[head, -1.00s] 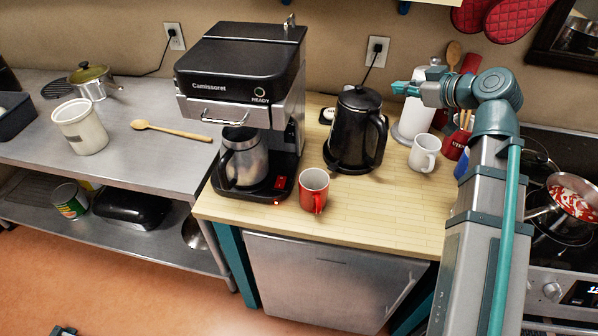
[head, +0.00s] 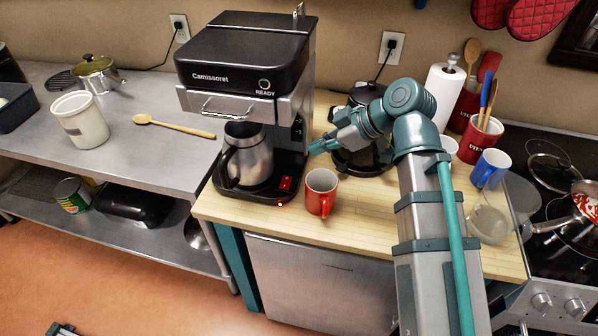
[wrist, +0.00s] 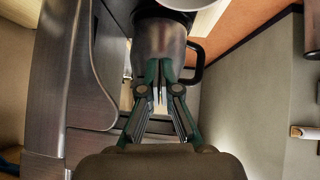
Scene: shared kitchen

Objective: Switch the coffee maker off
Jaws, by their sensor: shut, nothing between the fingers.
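The coffee maker (head: 245,52) stands on the wooden counter, with a steel carafe (head: 250,160) in it. Its red switch (head: 286,183) is on the base at the front right. A small red light (head: 280,204) glows by the base's front edge. My gripper (head: 312,149) is shut and empty, at the right side of the coffee maker, above and to the right of the switch in the picture. In the wrist view my fingers (wrist: 161,75) point past the coffee maker's metal body (wrist: 95,70) on the left. The switch is not visible there.
A red mug (head: 321,188) stands just right of the base. A black kettle (head: 362,160) is behind my arm, partly hidden. A utensil crock (head: 480,140) and a blue mug (head: 490,168) stand farther right. The counter's front strip is clear.

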